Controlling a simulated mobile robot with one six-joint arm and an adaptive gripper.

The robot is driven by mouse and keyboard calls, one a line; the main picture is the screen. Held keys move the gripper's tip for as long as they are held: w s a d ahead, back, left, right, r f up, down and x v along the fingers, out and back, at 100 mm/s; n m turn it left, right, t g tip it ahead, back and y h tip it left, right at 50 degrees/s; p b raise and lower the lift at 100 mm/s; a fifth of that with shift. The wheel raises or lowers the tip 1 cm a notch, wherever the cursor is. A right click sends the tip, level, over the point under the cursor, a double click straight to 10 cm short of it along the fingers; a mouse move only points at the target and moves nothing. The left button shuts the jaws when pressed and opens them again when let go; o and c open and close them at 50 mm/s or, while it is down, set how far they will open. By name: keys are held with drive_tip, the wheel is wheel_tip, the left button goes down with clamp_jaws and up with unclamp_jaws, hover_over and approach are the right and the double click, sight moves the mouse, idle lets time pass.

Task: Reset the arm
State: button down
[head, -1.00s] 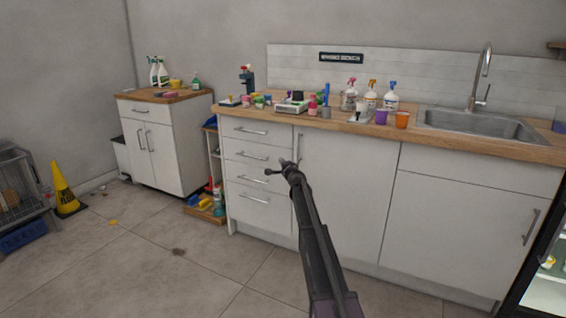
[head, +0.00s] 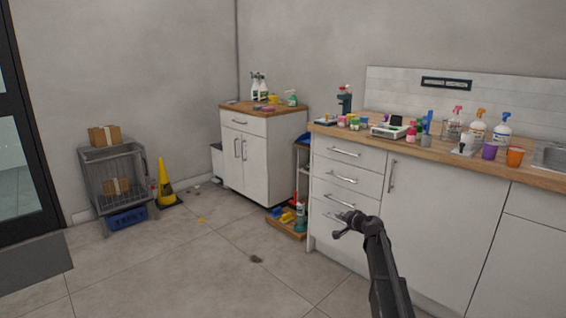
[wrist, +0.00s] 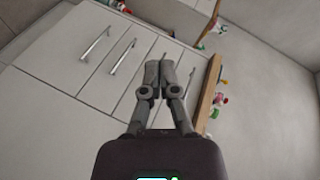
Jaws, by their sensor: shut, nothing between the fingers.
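My gripper (head: 342,224) is at the end of my dark arm, which reaches up from the lower right in the head view. It is in front of the white drawer cabinet (head: 345,150), apart from it as far as I can see. In the wrist view my gripper (wrist: 160,66) has its two grey fingers together, with nothing between them. The drawer fronts with metal handles lie beyond the fingers and look tilted in that view.
The wooden counter (head: 450,158) carries bottles, cups and small jars. A white side cabinet (head: 270,150) stands in the corner. A wire cage cart (head: 115,180) and a yellow cone (head: 167,185) stand at left. The tiled floor (head: 190,270) in front is mostly clear.

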drive_tip(key=s+a+f+n+g, duration=0.3)
drive_tip(key=s+a+f+g, duration=0.1)
drive_tip(key=s, duration=0.6)
drive_tip(key=s+a+f+n+g, duration=0.3)
drive_tip(key=s+a+f, duration=0.1)
drive_tip(key=s, duration=0.7)
drive_tip(key=s+d+f+n+g+h, duration=0.1)
drive_tip(key=s+f+g+h, duration=0.15)
drive_tip(key=s, duration=0.95)
drive_tip(key=s+d+f+n+g+h, duration=0.15)
drive_tip(key=s+g+h, duration=0.25)
drive_tip(key=s, duration=0.8)
wheel_tip(320, 180, up, 37)
drive_tip(key=p, duration=3.7)
drive_tip(key=shift+w+d+f+p, duration=0.15)
drive_tip(key=shift+w+p, duration=0.2)
drive_tip(key=shift+w, duration=0.1)
